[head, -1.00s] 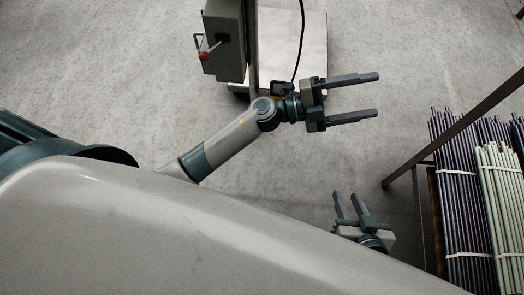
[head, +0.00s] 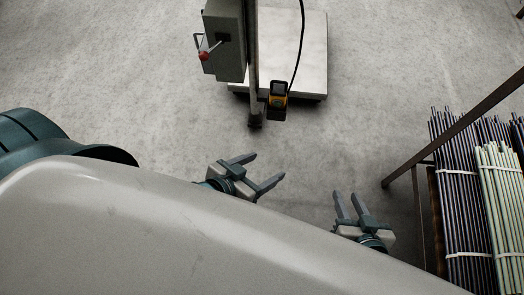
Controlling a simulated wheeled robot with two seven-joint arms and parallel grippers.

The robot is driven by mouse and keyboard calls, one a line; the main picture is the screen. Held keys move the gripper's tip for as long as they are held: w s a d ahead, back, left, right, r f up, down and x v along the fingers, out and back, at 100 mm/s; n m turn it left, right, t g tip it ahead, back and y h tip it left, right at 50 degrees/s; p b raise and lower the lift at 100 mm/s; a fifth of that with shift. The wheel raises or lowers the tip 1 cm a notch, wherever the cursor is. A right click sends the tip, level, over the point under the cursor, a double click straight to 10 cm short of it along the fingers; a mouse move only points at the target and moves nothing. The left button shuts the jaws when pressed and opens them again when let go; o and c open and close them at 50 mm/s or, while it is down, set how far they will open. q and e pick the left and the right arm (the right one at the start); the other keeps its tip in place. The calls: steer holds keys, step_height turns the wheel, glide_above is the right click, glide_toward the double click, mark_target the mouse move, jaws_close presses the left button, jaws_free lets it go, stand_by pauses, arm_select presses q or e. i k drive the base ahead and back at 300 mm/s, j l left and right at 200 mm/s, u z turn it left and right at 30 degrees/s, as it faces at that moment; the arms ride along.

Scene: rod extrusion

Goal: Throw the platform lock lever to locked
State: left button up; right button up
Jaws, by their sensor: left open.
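A lever with a red knob (head: 204,56) sticks out from the left side of a grey box (head: 228,60) at the top of the head view. The box is on a dark post beside a pale flat platform (head: 300,55). Which position the lever is in cannot be told. My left gripper (head: 268,166) is open and empty, well below and right of the lever. My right gripper (head: 347,194) is open and empty at the lower middle right, apart from everything.
A rack (head: 416,205) with bundled rods (head: 460,200) stands at the right. The concrete floor between is clear.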

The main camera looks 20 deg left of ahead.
mark_target(204, 56)
steer(key=u, duration=1.2)
